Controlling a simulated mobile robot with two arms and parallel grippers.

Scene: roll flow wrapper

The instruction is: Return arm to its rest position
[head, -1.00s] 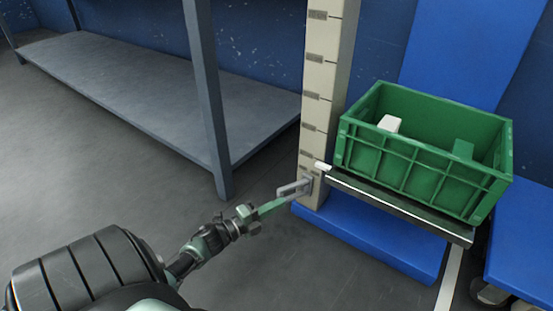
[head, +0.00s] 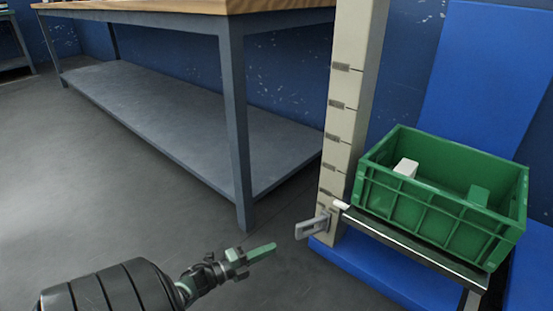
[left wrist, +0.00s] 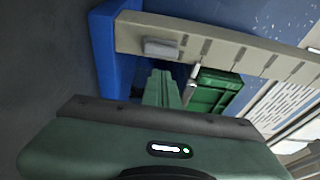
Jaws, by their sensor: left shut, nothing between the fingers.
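My left gripper (head: 262,252) is shut and empty. It hangs over the grey floor, at the bottom centre of the head view. Its fingertips are apart from the grey lever (head: 312,227) at the foot of the beige post (head: 349,120). In the left wrist view, the closed green fingers (left wrist: 160,88) point toward the post (left wrist: 225,46) and the lever (left wrist: 162,47). My right gripper is in neither view.
A green crate (head: 438,221) with a white block (head: 405,167) and a green piece (head: 479,194) in it stands on a shelf beside the post. A blue base (head: 372,270) lies below. A workbench (head: 236,120) stands at the back left. The floor (head: 120,190) between is clear.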

